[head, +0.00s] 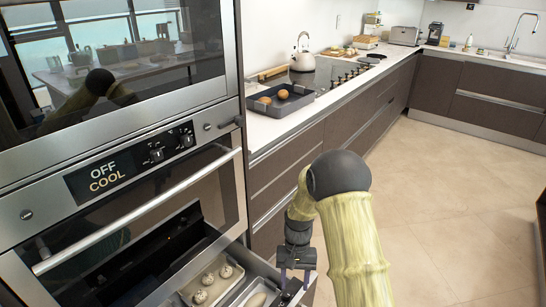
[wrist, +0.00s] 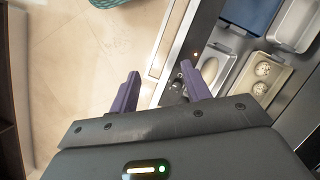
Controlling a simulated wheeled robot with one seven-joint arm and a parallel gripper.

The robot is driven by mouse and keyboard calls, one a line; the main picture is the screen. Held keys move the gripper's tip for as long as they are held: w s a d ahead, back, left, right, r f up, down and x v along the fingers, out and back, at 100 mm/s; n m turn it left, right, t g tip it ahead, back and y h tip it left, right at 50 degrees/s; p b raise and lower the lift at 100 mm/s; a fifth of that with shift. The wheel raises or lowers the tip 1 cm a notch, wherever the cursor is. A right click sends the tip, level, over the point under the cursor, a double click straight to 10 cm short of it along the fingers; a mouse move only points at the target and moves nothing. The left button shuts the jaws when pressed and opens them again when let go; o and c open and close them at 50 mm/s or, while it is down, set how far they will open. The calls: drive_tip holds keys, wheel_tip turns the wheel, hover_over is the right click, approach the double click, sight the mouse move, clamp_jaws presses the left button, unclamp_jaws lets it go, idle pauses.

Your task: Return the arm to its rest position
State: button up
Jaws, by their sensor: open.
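My gripper (wrist: 160,92) is open and empty in the wrist view, its two purple fingers spread apart with floor and a drawer edge beyond them. In the head view my gripper (head: 296,272) points down beside the front right corner of the open drawer (head: 262,268) below the ovens. I cannot tell whether it touches the drawer. My arm comes up from the bottom of the head view and bends at a dark joint, hiding part of the counter fronts and floor.
The lower oven (head: 130,215) reads OFF COOL, with its door handle (head: 140,210) across the front. The drawer holds trays with pale round items (head: 208,279). A dark tray (head: 280,101) with brown round items stands on the counter (head: 262,128). Floor (head: 450,210) at right is clear.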

drive_tip(key=s+d+r+n+t, duration=0.1)
drive_tip(key=s+d+r+t, duration=0.25)
drive_tip(key=s+r, duration=0.4)
drive_tip(key=s+d+r+t, duration=0.3)
drive_tip(key=s+d+r, duration=0.25)
drive_tip(key=r, duration=0.35)
drive_tip(key=w+p+v, duration=0.2)
drive_tip(key=p+v, duration=0.8)
drive_tip(key=w+r+p+v, duration=0.1)
drive_tip(key=w+p+v, duration=0.2)
drive_tip(key=p+v, duration=0.7)
drive_tip(key=shift+s+a+r+p, duration=0.2)
drive_tip(key=shift+a+r+p, duration=0.2)
drive_tip(key=shift+r+p, duration=0.15)
